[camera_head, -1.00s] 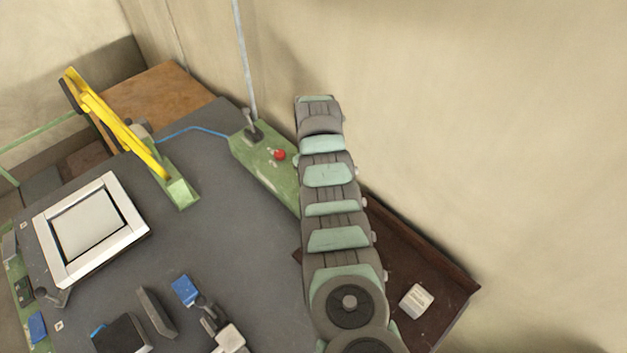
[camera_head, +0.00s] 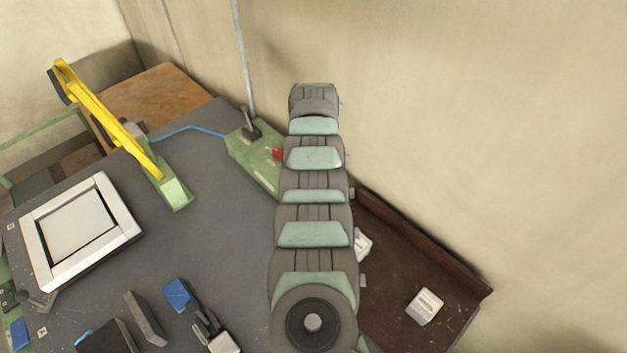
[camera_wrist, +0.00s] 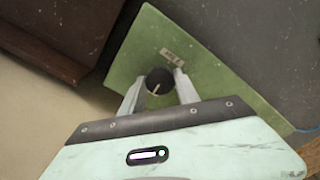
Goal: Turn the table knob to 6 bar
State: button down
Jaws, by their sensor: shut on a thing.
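The black table knob (camera_wrist: 158,81) with a pale pointer line sits on a green panel (camera_wrist: 205,62) in the wrist view. A small label (camera_wrist: 172,57) is beside the knob; its writing is too small to read. My gripper (camera_wrist: 158,86) has its two pale fingers on either side of the knob and is shut on it. In the head view the green panel (camera_head: 240,158) with a red button (camera_head: 278,153) and a lever shows partly. My arm hides the knob and gripper there.
A yellow lever clamp (camera_head: 108,120) stands at the upper left. A white square frame (camera_head: 35,245) lies on the grey table. Blue-handled clamp parts (camera_head: 180,295) are at the lower middle. A brown tray (camera_head: 385,285) with white blocks (camera_head: 425,306) is at the right, by the wall.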

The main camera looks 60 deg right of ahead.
jog(key=shift+m, duration=0.4)
jog(key=c, duration=0.9)
grip_release()
notch_tip(320, 180, up, 11)
jog(key=shift+b, duration=0.3)
jog(key=shift+f, duration=0.1)
